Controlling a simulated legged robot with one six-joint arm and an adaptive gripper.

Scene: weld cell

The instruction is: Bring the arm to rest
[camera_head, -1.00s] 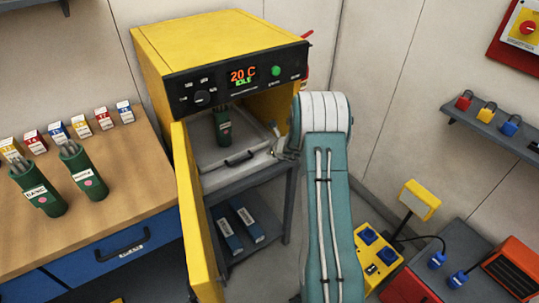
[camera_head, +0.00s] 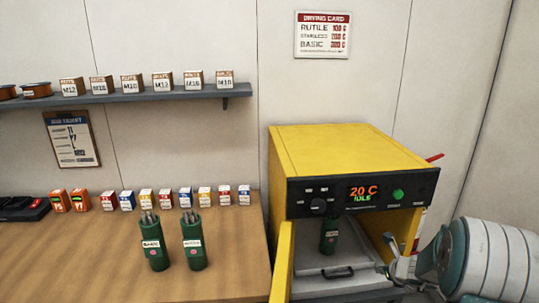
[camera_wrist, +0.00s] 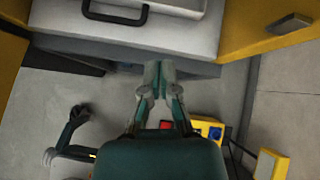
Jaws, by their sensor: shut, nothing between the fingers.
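My gripper (camera_wrist: 158,78) is in the middle of the wrist view, its two fingers together with nothing between them. It points toward the grey front below the oven's tray (camera_wrist: 200,5), whose black handle shows at the top. In the head view, my gripper (camera_head: 393,262) is at the lower right, in front of the open yellow oven (camera_head: 300,155). My arm (camera_head: 490,260) comes in from the right edge. The gap between gripper and oven is hard to judge.
A green canister (camera_head: 329,236) stands inside the oven, whose display reads 20 C IDLE. The oven door (camera_head: 283,265) is open on the left. Two green rod canisters (camera_head: 154,250) (camera_head: 193,248) and several small boxes stand on the wooden bench (camera_head: 90,265). A shelf (camera_head: 130,96) hangs above.

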